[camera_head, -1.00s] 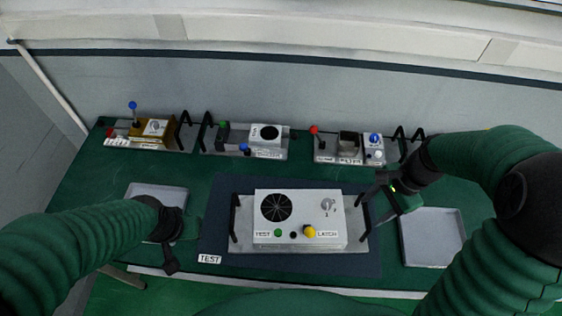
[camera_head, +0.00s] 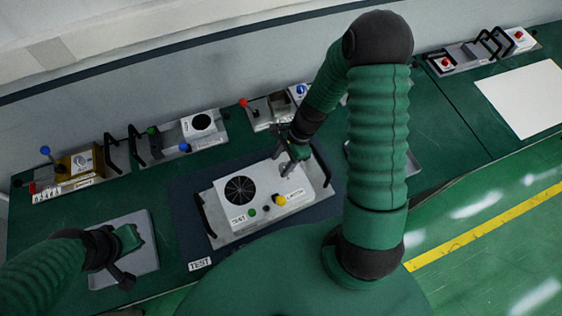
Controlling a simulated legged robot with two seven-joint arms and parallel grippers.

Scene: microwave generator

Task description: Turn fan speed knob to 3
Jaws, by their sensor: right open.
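The white fan box (camera_head: 262,213) stands on the dark test mat, with a round black fan grille (camera_head: 240,189), a green button (camera_head: 252,213), a small black button and a yellow knob (camera_head: 281,200) along its front. The fan speed knob at its back right is hidden behind my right gripper (camera_head: 287,163). That gripper is open and points down over this corner of the box. I cannot tell if it touches the knob, nor which number the knob points at. My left gripper (camera_head: 127,262) is over the grey tray at the left; its jaw state is unclear.
Black handles stand on both sides of the fan box. A grey tray (camera_head: 143,222) lies at the left, under my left gripper. Several modules with knobs and levers line the back of the table. A white panel (camera_head: 530,97) lies at the far right.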

